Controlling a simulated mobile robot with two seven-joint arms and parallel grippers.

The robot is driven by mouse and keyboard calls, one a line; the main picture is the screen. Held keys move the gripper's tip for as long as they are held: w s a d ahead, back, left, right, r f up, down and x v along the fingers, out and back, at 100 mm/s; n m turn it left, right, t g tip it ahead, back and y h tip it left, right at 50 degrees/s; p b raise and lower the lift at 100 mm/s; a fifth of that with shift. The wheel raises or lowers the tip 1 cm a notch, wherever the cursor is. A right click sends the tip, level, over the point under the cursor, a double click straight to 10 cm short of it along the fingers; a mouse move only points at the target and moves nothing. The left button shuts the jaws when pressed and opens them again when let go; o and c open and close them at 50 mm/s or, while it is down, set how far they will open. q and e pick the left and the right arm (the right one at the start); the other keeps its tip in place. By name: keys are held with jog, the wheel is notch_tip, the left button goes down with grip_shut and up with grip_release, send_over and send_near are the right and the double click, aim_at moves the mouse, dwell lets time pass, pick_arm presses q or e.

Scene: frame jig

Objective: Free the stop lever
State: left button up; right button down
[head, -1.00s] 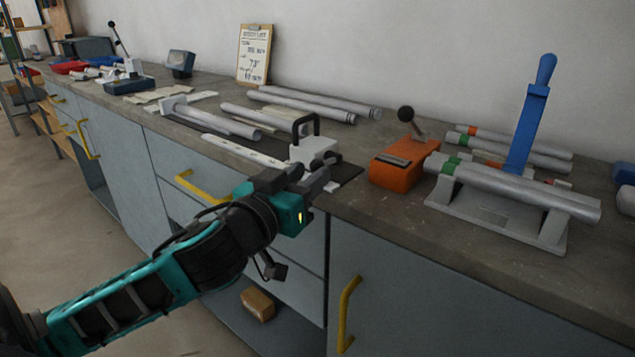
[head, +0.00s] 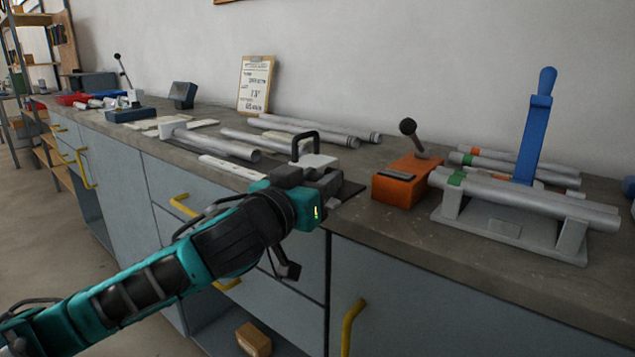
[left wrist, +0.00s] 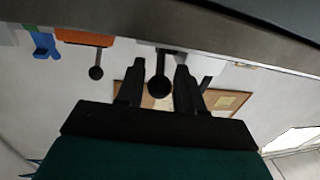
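A white stop block (head: 320,161) with a bent black lever (head: 317,137) sits on the bench near its front edge. My left gripper (head: 324,179) is at the bench's front edge, just in front of the block, and hides its lower part. In the left wrist view, the two fingers (left wrist: 158,88) are apart. A round black lever end (left wrist: 159,89) shows in the gap between them, with no clear contact. I cannot tell how deep it lies between the fingers. My right gripper is in neither view.
Right of the block stands an orange box (head: 402,188) with a black-knobbed lever. Beyond it is a grey jig (head: 500,226) holding a tube, with an upright blue lever (head: 535,130). Silver tubes (head: 317,131) lie behind the block. Drawers with yellow handles (head: 352,325) are below.

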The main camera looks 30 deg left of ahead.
pick_arm(q)
grip_shut()
dwell(0.5)
